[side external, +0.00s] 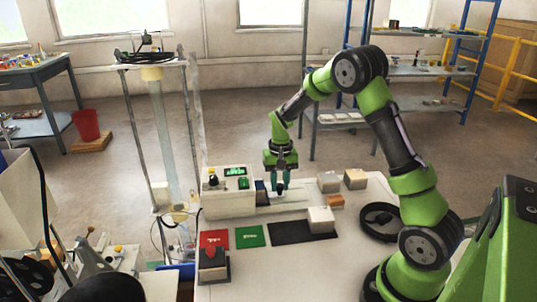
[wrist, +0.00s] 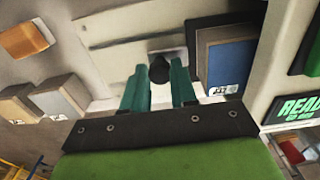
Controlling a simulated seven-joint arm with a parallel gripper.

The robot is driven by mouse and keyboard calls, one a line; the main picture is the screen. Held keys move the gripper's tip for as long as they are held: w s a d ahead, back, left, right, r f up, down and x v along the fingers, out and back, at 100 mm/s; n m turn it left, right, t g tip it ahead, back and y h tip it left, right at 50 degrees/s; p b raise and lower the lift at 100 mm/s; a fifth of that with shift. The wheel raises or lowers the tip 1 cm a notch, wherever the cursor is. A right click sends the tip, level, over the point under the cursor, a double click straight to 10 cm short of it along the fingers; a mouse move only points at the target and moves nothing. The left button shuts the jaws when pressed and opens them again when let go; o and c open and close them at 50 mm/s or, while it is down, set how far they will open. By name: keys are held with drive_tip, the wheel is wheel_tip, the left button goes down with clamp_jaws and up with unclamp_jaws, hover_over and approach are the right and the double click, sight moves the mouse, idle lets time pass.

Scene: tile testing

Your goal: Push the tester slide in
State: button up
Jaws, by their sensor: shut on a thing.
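The tester is a pale box with a lit green screen; it stands left of my gripper in the side view (side external: 230,203), and its READY screen (wrist: 300,112) shows at the right in the wrist view. The tester slide (wrist: 125,38) is a flat pale plate with a dark knob (wrist: 159,70). A blue tile (wrist: 228,66) lies in a recess on the tester side of the knob. My gripper (wrist: 160,80) points down with its teal fingers on either side of the knob, shut on it. In the side view my gripper (side external: 281,187) is just right of the tester, and its fingers hide the knob.
Pale blocks (side external: 329,181) and an orange block (side external: 335,201) stand right of the slide. A black mat (side external: 290,232) with a pale block (side external: 321,219), green (side external: 250,236) and red (side external: 214,239) pads and a red button (side external: 211,254) lie in front. A black ring-shaped tray (side external: 380,218) is at right.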

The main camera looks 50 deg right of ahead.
sight(261, 183)
drive_tip(key=shift+w+a+r, duration=0.1)
drive_tip(key=shift+w+a, duration=1.8)
drive_tip(key=shift+w, duration=0.05)
